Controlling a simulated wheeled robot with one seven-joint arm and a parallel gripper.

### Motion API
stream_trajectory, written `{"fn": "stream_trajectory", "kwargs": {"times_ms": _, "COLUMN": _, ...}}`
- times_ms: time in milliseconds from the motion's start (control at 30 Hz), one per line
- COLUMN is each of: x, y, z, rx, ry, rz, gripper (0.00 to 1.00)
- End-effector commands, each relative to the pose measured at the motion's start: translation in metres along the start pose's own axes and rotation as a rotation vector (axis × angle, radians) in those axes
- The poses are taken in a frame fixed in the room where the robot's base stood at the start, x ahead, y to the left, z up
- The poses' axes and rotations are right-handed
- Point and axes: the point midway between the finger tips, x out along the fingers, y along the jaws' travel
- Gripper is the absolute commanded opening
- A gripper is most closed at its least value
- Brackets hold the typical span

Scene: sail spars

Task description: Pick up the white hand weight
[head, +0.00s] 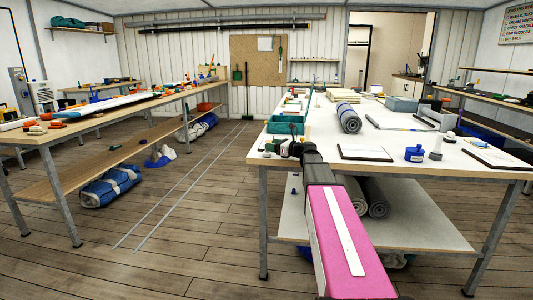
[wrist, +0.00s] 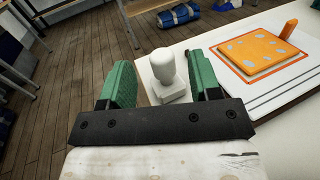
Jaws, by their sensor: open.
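In the wrist view, the white hand weight (wrist: 164,70), with a rounded knob on a squarish base, stands upright on the pale bench top near its edge. My gripper (wrist: 158,64) is open, with a green finger on each side of the weight. A gap shows between the weight and the left finger; the right finger is closer, and I cannot tell whether it touches. In the head view, my gripper (head: 291,147) is over the near left corner of the right-hand bench (head: 453,168). I cannot make out the weight there.
An orange pad (wrist: 257,52) lies on the bench right of the weight in the wrist view.

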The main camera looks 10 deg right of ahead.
Motion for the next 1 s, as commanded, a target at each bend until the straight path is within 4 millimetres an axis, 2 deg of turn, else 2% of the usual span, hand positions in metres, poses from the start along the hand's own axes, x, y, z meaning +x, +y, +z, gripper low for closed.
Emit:
{"fn": "stream_trajectory", "kwargs": {"times_ms": 167, "x": 0.011, "y": -0.001, "z": -0.001, "rx": 0.0, "ry": 0.0, "rz": -0.001, "gripper": 0.57}}
{"fn": "stream_trajectory", "kwargs": {"times_ms": 500, "x": 0.053, "y": -0.002, "z": -0.002, "rx": 0.0, "ry": 0.0, "rz": 0.0, "gripper": 0.57}}
{"fn": "stream_trajectory", "kwargs": {"times_ms": 733, "x": 0.054, "y": -0.001, "z": -0.002, "rx": 0.0, "ry": 0.0, "rz": -0.001, "gripper": 0.57}}
{"fn": "stream_trajectory", "kwargs": {"times_ms": 900, "x": 0.054, "y": -0.001, "z": -0.002, "rx": 0.0, "ry": 0.0, "rz": -0.001, "gripper": 0.02}}
{"fn": "stream_trajectory", "kwargs": {"times_ms": 1000, "x": 0.054, "y": -0.001, "z": -0.002, "rx": 0.0, "ry": 0.0, "rz": -0.001, "gripper": 0.0}}
